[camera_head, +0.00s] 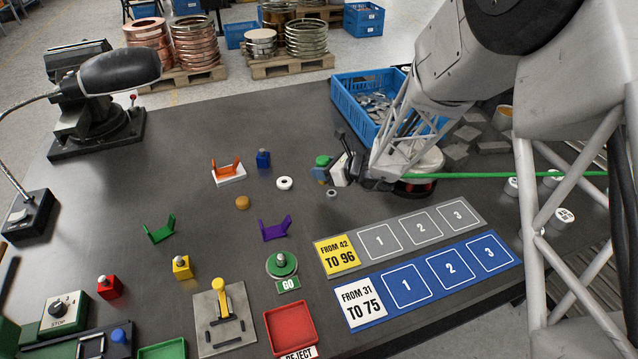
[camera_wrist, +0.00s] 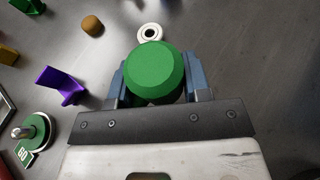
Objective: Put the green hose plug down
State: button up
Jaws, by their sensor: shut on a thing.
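The green hose plug (camera_wrist: 155,74) sits between the two blue fingers of my gripper (camera_wrist: 160,82) in the wrist view. My gripper is shut on it. In the head view the plug (camera_head: 322,160) shows as a small green top at the end of my gripper (camera_head: 325,172), near the middle of the dark table (camera_head: 330,110). I cannot tell whether the plug touches the table.
A white ring (camera_head: 284,183) lies left of my gripper, and a grey ring (camera_head: 332,193) lies just in front. A blue crate (camera_head: 345,100) stands behind. An orange cradle (camera_head: 228,172), purple cradle (camera_head: 276,229) and blue block (camera_head: 263,158) are to the left. Numbered mats (camera_head: 405,238) lie in front.

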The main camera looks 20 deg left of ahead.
jog(key=shift+n+g, duration=0.6)
jog(key=shift+g, duration=0.1)
jog(key=s+d, duration=0.4)
jog(key=s, duration=0.3)
jog(key=s+d, duration=0.4)
jog(key=s, duration=0.4)
jog(key=s+d, duration=0.4)
jog(key=s, duration=0.4)
jog(key=shift+s+d+r, duration=0.1)
jog(key=shift+r, duration=0.05)
jog(key=w+a, duration=0.3)
jog(key=w, duration=0.1)
jog(key=w+a+f, duration=0.1)
jog(key=w+a, duration=0.7)
jog(key=shift+f, duration=0.25)
jog(key=shift+f, duration=1.75)
jog(key=shift+f, duration=0.1)
jog(key=o, duration=1)
jog(key=shift+s, duration=0.1)
